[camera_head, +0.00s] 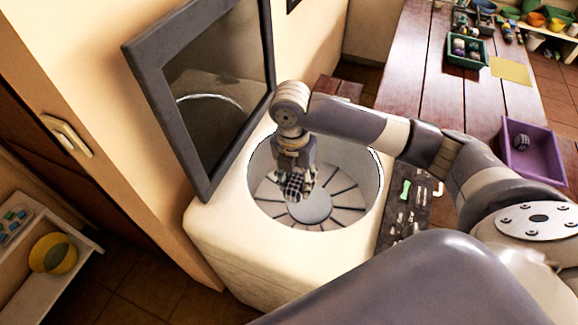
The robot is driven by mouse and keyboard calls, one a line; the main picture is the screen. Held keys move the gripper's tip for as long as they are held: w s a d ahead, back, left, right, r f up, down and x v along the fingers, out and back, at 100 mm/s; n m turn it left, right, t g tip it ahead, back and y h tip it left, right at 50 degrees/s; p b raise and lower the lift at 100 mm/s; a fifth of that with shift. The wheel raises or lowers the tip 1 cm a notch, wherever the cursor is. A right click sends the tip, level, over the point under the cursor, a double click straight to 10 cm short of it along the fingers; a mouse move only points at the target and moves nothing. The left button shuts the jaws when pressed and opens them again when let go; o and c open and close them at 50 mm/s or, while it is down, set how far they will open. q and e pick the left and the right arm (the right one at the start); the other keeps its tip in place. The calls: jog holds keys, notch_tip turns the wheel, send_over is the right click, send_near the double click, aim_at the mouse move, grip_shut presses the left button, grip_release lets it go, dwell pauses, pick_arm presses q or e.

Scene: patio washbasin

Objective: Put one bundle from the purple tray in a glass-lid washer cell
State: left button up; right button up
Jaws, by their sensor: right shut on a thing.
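My right gripper (296,180) points down inside the open top of the white washer (222,238). It is shut on a dark checked bundle (294,187), which hangs over the round drum with its dark radial slots. Whether the bundle touches the drum floor I cannot tell. The washer's glass lid (225,80), in a dark frame, stands raised at the back left. The purple tray (546,182) is on the wooden table at the right, with one dark checked bundle (522,143) in it. My left gripper is not in view.
A dark panel with small tools (411,203) lies right of the washer. The wooden table (424,75) holds a green crate (466,64) and a yellow cloth (510,69). A low shelf with a yellow bowl (53,254) stands at left, by a door handle (66,135).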

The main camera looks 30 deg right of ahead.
jog(key=shift+s+f, duration=0.45)
jog(key=shift+s, duration=0.2)
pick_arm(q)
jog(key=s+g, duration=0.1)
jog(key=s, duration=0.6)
pick_arm(e)
notch_tip(320, 180, down, 2)
jog(key=shift+f, duration=0.1)
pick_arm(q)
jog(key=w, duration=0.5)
pick_arm(e)
jog(key=f+b, duration=0.3)
jog(key=f, duration=0.4)
jog(key=f+b, duration=0.3)
jog(key=f, duration=0.4)
jog(key=f+b, duration=0.3)
jog(key=f, duration=0.4)
jog(key=shift+w+f, duration=0.25)
jog(key=shift+f, duration=0.1)
jog(key=shift+f+b, duration=1.45)
jog(key=shift+f, duration=1)
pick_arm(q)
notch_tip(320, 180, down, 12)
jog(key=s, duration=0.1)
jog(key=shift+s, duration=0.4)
